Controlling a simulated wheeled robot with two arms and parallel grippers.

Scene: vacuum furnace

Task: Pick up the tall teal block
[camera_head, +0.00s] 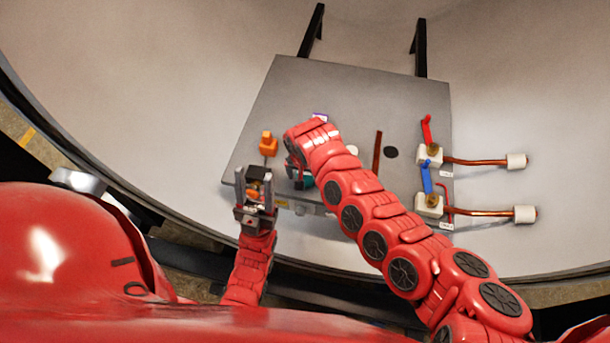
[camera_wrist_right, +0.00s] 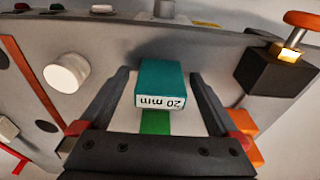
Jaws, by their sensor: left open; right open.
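The teal block (camera_wrist_right: 160,78) shows in the right wrist view, with a white face reading "20 mm" upside down. My right gripper (camera_wrist_right: 159,74) is open, with one dark finger on each side of the block and visible gaps. A green patch (camera_wrist_right: 155,121) shows just below the block in that view. In the head view my right arm hides most of this spot, and only a bit of teal (camera_head: 308,181) shows beside my right gripper (camera_head: 297,173). My left gripper (camera_head: 254,177) is open near the panel's front left edge.
A grey panel (camera_head: 330,90) carries an orange fixture (camera_head: 268,142), a dark disc (camera_head: 390,152) and a brown strip (camera_head: 377,150). Valves with a red handle (camera_head: 427,130) and a blue handle (camera_head: 426,177) stand at right, with copper pipes.

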